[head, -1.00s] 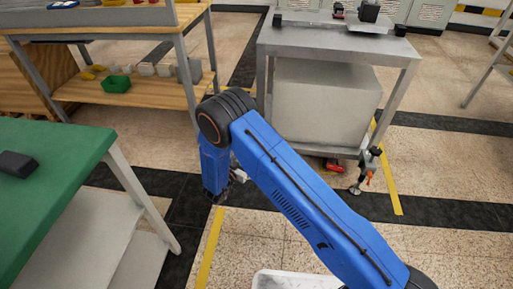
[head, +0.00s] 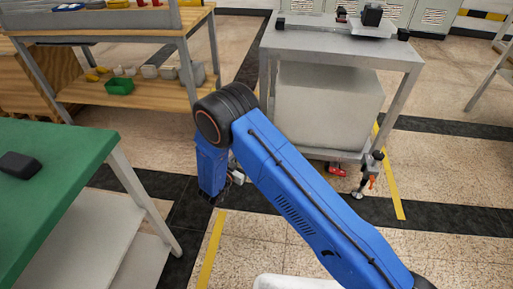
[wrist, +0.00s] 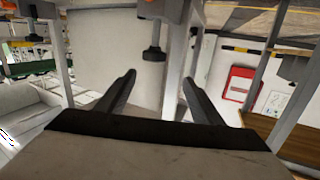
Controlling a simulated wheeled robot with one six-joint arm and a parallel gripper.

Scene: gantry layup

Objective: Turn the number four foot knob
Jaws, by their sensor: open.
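A levelling foot with a dark body and an orange part (head: 371,172) stands at the front right leg of a grey metal cart. In the wrist view, which looks upside down, a black foot knob (wrist: 154,52) hangs from the top, beyond and between my fingers. Another dark foot (wrist: 35,30) shows at upper left. No number is readable, so I cannot tell which is number four. My gripper (wrist: 159,79) is open and empty, with its fingers apart and clear of the knob.
The grey metal cart (head: 340,50) has a large pale box (head: 330,105) under its top. A red object (head: 336,169) lies beneath it. A green-topped table (head: 60,165) is at left and a wooden bench (head: 130,92) behind. Speckled floor (head: 450,165) at right is open.

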